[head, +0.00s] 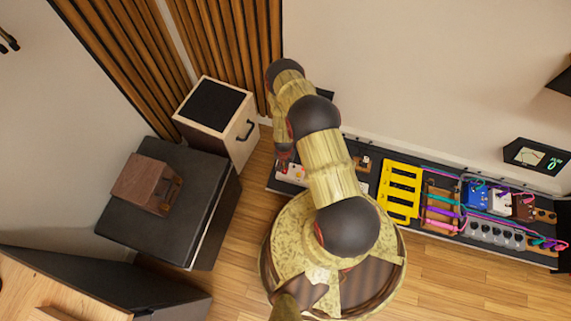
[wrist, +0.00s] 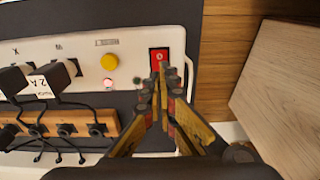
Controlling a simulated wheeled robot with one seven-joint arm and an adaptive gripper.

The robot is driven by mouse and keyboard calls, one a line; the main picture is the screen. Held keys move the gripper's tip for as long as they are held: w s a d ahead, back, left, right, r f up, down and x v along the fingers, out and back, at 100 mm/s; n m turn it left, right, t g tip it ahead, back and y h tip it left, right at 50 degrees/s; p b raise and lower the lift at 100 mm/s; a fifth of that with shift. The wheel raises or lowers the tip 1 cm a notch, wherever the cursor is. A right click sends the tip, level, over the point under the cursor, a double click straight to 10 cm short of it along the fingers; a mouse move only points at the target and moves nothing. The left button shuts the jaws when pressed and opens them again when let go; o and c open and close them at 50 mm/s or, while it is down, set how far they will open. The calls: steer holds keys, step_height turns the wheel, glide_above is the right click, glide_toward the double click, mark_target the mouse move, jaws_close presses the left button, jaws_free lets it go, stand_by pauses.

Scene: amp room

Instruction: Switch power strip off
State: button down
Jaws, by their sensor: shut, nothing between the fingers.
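The white power strip (wrist: 40,48) lies across the upper left of the wrist view. Its red switch (wrist: 158,55) is at the right end, with a yellow button (wrist: 110,62) and a small pink-lit light (wrist: 109,84) to its left. My gripper (wrist: 164,70) is shut and empty, its fingertips at the lower edge of the red switch. I cannot tell whether they touch it. In the head view the strip (head: 293,174) shows only partly on the dark board, and my gripper (head: 283,160) is above its left end; my arm hides part of the area.
Black plugs (wrist: 60,75) sit in the strip, with cables over a wooden block (wrist: 65,122). Right of my arm, a yellow rack (head: 400,190) and several pedals with coloured cables line the board. A light wooden cabinet (head: 240,140) and a dark box (head: 205,190) stand at left.

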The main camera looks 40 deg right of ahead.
mark_target(285, 170)
step_height(285, 170, up, 11)
steer(key=p, duration=0.3)
steer(key=shift+s+a+p, duration=0.3)
steer(key=shift+s+a, duration=0.05)
steer(key=shift+a, duration=0.05)
steer(key=shift+f, duration=0.1)
steer(key=s+a+r+n+g+y, duration=0.1)
steer(key=s+a+g+y, duration=0.15)
steer(key=s+a, duration=0.4)
step_height(285, 170, up, 39)
steer(key=a+n+g, duration=0.1)
steer(key=a+n, duration=0.1)
steer(key=n, duration=0.3)
steer(key=s+a+r+n+t, duration=0.1)
steer(key=s+a+r+t, duration=0.1)
steer(key=r, duration=0.9)
steer(key=s+a+r+n+t+h, duration=0.1)
steer(key=s+a+r+n+t, duration=0.1)
steer(key=r, duration=1)
steer(key=s+a+r+n+t+h, duration=0.1)
steer(key=s+r+t, duration=0.3)
steer(key=r, duration=0.8)
steer(key=shift+s+a+t, duration=0.35)
steer(key=shift+s+a, duration=0.25)
steer(key=shift+s, duration=0.2)
steer(key=shift+r, duration=0.1)
